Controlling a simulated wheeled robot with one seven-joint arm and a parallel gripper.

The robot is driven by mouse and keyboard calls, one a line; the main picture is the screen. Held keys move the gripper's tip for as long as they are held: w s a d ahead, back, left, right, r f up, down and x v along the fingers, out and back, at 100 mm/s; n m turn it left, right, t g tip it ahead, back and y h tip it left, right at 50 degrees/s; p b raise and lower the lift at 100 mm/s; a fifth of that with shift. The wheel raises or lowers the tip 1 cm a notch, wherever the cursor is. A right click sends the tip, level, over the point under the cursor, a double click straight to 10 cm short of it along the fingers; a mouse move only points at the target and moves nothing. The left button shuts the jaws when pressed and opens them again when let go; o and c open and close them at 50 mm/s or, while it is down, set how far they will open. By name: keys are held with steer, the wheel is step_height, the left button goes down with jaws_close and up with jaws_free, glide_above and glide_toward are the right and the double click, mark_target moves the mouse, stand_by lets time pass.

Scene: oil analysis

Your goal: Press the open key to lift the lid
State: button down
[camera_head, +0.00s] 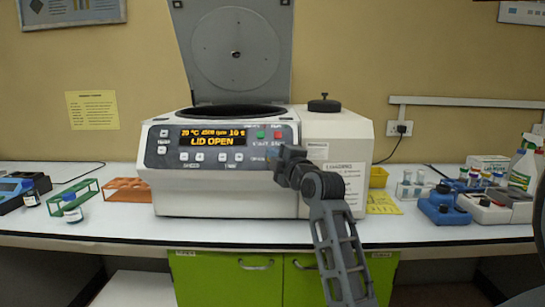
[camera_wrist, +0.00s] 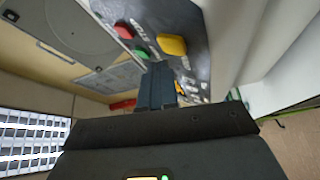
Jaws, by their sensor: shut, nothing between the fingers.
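The centrifuge (camera_head: 225,195) stands on the bench, with its lid (camera_head: 236,50) raised upright at the back. Its display (camera_head: 212,136) reads "LID OPEN". The control panel (camera_head: 165,147) carries a green key (camera_head: 260,134) and a red key (camera_head: 277,134). The wrist view shows the red key (camera_wrist: 123,30), green key (camera_wrist: 140,54) and a large yellow key (camera_wrist: 172,45). My gripper (camera_head: 277,162) is shut and empty in front of the panel's right part; it also shows in the wrist view (camera_wrist: 157,70). I cannot tell whether the fingertips touch the panel.
A green rack (camera_head: 75,193) and an orange rack (camera_head: 127,190) stand left on the bench. A blue device (camera_head: 443,207), small vials (camera_head: 410,187) and a white bottle (camera_head: 523,170) stand right. Free bench lies in front of the centrifuge.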

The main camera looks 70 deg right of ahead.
steer(key=a+r, duration=0.1)
steer(key=s+a+p, duration=0.1)
steer(key=a+r+p, duration=0.1)
steer(key=a, duration=0.1)
steer(key=shift+s+r, duration=0.3)
steer(key=shift+r, duration=0.05)
stand_by(0.8)
steer(key=s+a+f+m+y, duration=0.2)
steer(key=a+f, duration=0.7)
steer(key=a, duration=0.3)
steer(key=s+a+f+m+y, duration=0.3)
steer(key=a+f, duration=0.7)
steer(key=a, duration=0.3)
steer(key=s+a+m+y, duration=0.1)
steer(key=s+a+y, duration=0.2)
steer(key=s+a, duration=0.5)
steer(key=s+a+f+m+y, duration=0.1)
steer(key=s+a+m+y, duration=0.1)
steer(key=s+a, duration=0.6)
steer(key=shift+s+a+f+y, duration=0.15)
steer(key=shift+s+y, duration=0.75)
steer(key=shift+s, duration=2.1)
